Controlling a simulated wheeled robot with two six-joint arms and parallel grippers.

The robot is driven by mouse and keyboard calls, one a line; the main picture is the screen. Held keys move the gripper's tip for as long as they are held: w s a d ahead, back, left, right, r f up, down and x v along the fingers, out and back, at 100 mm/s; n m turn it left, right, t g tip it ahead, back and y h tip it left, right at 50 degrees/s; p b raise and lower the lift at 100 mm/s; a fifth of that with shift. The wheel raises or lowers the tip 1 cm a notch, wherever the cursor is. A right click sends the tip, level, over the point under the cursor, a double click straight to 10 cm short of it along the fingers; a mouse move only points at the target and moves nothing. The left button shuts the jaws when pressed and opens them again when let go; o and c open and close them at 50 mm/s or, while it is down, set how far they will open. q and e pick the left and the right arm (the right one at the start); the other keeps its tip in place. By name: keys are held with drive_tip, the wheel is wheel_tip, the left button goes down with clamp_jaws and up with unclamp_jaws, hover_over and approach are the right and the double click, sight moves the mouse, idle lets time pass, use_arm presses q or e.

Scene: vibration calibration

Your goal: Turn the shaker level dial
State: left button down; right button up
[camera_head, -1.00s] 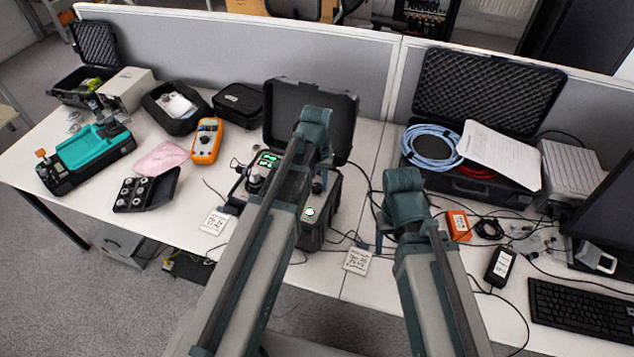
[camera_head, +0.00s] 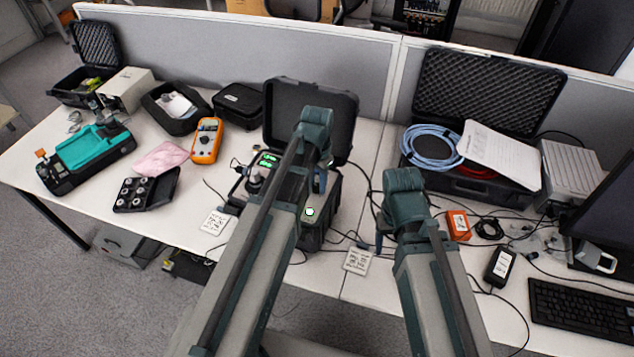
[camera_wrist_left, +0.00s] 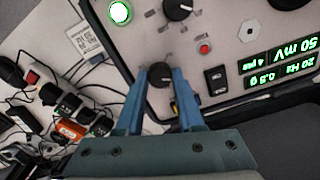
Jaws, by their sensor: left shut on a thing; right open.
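The shaker unit, a black case with a light panel, stands open at mid table, partly hidden by my left arm; its lid (camera_head: 345,115) is raised. In the left wrist view its panel shows a black dial (camera_wrist_left: 159,74) between the blue fingers of my left gripper (camera_wrist_left: 160,88), which is shut on it. A second black knob (camera_wrist_left: 178,8) is at the top of that view. A green display (camera_wrist_left: 283,65) reads 50 mV, 20 Hz and 0.5 g. My right gripper (camera_head: 378,238) is open and empty above the table, right of the case; its fingers are mostly hidden.
A green round light (camera_wrist_left: 120,12) and a red button (camera_wrist_left: 204,48) are on the panel. An orange multimeter (camera_head: 207,140) lies left of the case. An orange box (camera_head: 458,225), loose cables and a keyboard (camera_head: 580,310) lie to the right. Paper notes (camera_head: 357,261) lie at the front.

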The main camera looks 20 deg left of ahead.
sight(317, 186)
idle(0.4)
use_arm(q)
drive_tip(key=c, duration=0.5)
unclamp_jaws()
drive_tip(key=shift+r, duration=0.1)
wheel_tip(317, 186, up, 14)
drive_tip(key=p, duration=1.3)
drive_tip(key=shift+p, duration=0.4)
drive_tip(key=shift+f, duration=0.2)
